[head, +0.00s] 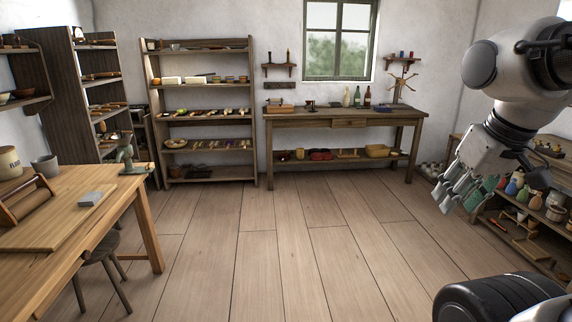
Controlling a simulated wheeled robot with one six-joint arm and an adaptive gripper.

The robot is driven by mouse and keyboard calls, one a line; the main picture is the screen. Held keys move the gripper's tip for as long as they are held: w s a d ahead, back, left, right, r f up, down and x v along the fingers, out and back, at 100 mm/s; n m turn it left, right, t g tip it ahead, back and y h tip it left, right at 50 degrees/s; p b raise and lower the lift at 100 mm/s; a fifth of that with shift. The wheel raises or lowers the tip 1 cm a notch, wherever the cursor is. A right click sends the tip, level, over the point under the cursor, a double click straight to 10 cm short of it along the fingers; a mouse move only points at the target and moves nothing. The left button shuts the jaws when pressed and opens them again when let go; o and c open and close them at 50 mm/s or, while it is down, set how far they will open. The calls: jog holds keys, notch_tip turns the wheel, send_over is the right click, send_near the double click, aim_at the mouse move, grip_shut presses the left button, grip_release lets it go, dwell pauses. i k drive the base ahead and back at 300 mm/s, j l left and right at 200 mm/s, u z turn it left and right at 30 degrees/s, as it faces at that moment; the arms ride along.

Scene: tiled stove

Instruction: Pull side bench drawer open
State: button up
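A wooden bench (300,121) stands against the back wall under the window. A single drawer front (349,123) sits under the middle of its top and looks flush with the frame, so the drawer appears shut. A small handle on it is too small to make out clearly. My gripper (459,198) hangs at the right, pointing down and left, with its fingers apart and nothing seen between them. It is far in front of the bench and to the right of the drawer, touching nothing that I can see.
The plank floor (300,240) is clear up to the bench. A work table (150,215) and a stool (100,262) stand at the left. A shelf rack (205,100) is left of the bench; low shelves (520,230) with jars line the right.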

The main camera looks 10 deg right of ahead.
aim_at(353, 123)
jog(key=i+l+z, duration=0.1)
jog(key=i+z, duration=0.35)
jog(key=i, duration=1.55)
jog(key=i+l+u, duration=0.1)
jog(key=i, duration=2.15)
jog(key=i+l+u, duration=0.1)
jog(key=i, duration=0.3)
jog(key=i+l+u, duration=0.15)
jog(key=i, duration=0.25)
